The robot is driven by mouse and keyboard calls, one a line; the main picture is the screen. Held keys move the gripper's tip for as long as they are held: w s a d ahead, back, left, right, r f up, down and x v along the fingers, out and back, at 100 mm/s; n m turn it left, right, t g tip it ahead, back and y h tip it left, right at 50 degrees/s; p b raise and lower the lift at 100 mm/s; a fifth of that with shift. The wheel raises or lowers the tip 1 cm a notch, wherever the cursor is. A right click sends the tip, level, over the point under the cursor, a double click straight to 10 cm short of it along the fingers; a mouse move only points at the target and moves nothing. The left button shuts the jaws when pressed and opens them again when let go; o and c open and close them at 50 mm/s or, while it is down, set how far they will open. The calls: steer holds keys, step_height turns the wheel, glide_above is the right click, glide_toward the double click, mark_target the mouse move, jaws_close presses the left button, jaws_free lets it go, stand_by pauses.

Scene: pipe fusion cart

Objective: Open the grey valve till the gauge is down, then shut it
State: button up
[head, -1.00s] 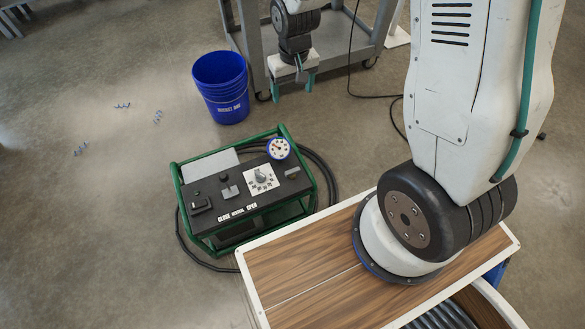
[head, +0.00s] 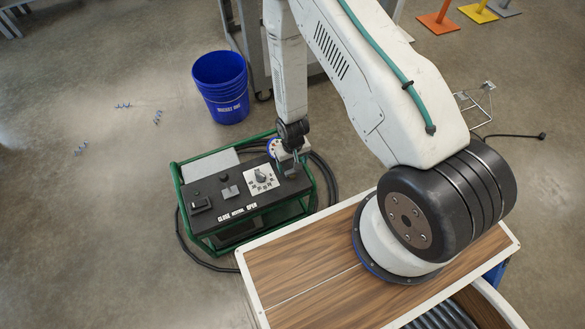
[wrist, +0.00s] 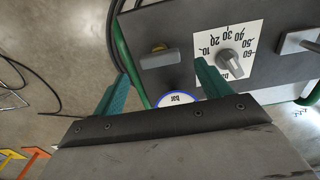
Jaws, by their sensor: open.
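The grey valve appears to be the grey bar-shaped handle (wrist: 160,58) on the dark panel, seen in the wrist view. In the head view the gripper covers part of it. The gauge (wrist: 176,99) is white with a blue rim, mostly behind my gripper in the wrist view. In the head view only a sliver of the gauge (head: 271,148) shows, and its needle is hidden. My gripper (wrist: 163,70) is open and empty, its green fingers on either side of the handle in the picture. I cannot tell its height above it. In the head view my gripper (head: 290,165) is over the panel's right end.
The panel also bears a dial knob (wrist: 230,62) on a white numbered plate and a grey lever (head: 229,191). The green cart frame (head: 182,190) surrounds it. A blue bucket (head: 221,85) stands behind. A wooden top (head: 305,255) is at front right. Black hose lies around the cart.

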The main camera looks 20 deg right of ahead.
mark_target(292, 173)
steer(key=shift+f, duration=2.15)
steer(key=c, duration=1)
